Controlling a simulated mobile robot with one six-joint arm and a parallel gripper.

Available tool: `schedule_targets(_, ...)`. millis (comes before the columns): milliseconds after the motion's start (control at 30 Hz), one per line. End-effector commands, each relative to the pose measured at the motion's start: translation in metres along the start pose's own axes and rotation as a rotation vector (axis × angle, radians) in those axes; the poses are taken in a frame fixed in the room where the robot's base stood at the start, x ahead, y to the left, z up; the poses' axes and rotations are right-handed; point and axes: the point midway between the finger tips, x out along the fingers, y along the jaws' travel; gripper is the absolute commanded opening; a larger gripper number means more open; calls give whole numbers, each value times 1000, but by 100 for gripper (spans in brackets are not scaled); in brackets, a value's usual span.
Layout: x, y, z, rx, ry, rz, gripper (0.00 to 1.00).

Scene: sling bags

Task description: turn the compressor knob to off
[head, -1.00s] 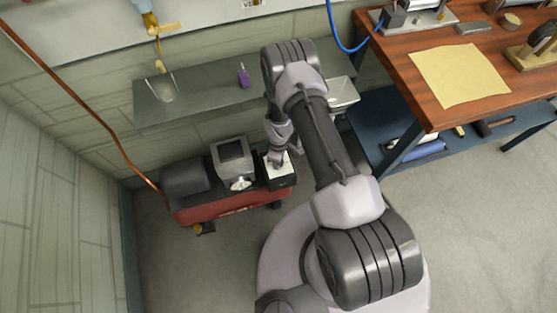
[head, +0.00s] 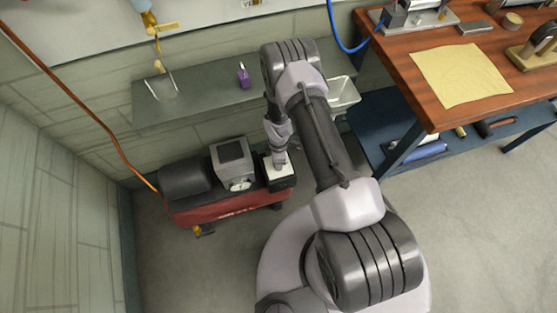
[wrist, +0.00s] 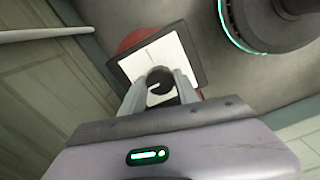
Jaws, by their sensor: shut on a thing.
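The compressor (head: 225,208) is a low red unit with dark and grey parts on top, on the floor by the wall in the head view. At its right end is a black box with a white plate (head: 284,174). In the wrist view, the black round knob (wrist: 160,76) with a pale line stands on that white plate (wrist: 178,50). My gripper (wrist: 159,85) is shut on the knob, one finger on each side. In the head view my gripper (head: 280,162) points down at the plate and hides the knob. Any off marking is unreadable.
A grey shelf (head: 205,105) with a purple bottle (head: 243,76) runs along the wall above the compressor. A grey box with a dial (head: 238,184) stands left of my gripper. A wooden workbench (head: 405,75) is at the right. The floor in front is clear.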

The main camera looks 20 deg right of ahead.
Motion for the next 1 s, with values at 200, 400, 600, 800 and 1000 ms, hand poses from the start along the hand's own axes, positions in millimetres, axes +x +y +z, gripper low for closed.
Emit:
schedule_targets(200,0,0,0,-2,0,1,0)
schedule_targets(400,0,0,0,-1,0,1,59)
schedule_targets(600,0,0,0,0,0,0,59)
schedule_targets(800,-27,1,0,0,0,2,59)
schedule_targets(1000,-96,2,0,0,1,4,59)
